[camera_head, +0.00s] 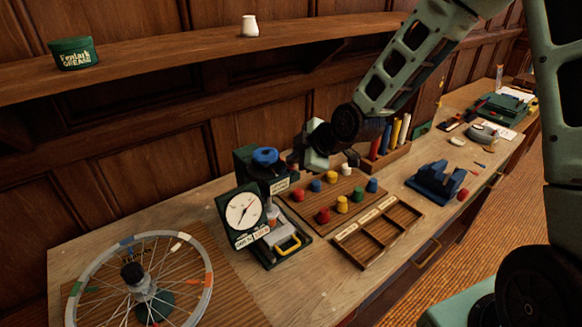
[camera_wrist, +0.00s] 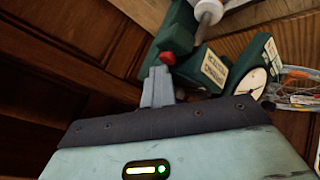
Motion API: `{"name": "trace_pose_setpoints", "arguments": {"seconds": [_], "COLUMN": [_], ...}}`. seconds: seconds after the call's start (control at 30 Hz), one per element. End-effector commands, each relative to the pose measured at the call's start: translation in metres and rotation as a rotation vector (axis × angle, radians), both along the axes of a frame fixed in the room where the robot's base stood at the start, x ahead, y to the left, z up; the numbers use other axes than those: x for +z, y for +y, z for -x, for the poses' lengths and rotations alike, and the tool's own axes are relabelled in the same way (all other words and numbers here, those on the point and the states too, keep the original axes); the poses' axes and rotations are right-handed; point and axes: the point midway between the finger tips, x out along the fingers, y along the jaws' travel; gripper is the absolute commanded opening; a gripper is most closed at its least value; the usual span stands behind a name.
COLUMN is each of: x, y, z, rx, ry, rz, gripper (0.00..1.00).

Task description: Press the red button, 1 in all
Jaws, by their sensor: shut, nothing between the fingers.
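The red button (camera_wrist: 168,57) shows in the wrist view on the end of a dark green device (camera_wrist: 180,32). My gripper (camera_wrist: 159,72) is shut and empty, with its fingertips right beside the button; I cannot tell whether they touch it. In the head view the dark green device (camera_head: 247,158), with a blue knob (camera_head: 265,156) on top, stands on the bench. My gripper (camera_head: 294,160) is just to its right, near its upper part. I cannot make out the button in the head view.
A spoked wheel (camera_head: 205,277) is at front left. A shelf (camera_head: 180,54) runs above.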

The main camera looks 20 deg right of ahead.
Motion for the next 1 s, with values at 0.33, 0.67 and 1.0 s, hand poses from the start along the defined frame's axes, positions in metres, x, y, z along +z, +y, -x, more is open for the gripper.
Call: {"name": "trace_pose_setpoints", "arguments": {"seconds": [0.33, 0.67, 1.0], "x": [-0.010, -0.017, -0.019], "y": [-0.001, -0.002, -0.003], "z": [0.002, 0.004, 0.005], "rx": [-0.001, -0.001, -0.002], "ry": [0.011, 0.021, 0.022], "rz": [0.001, 0.002, 0.004], "gripper": [0.00, 0.00, 0.00]}}
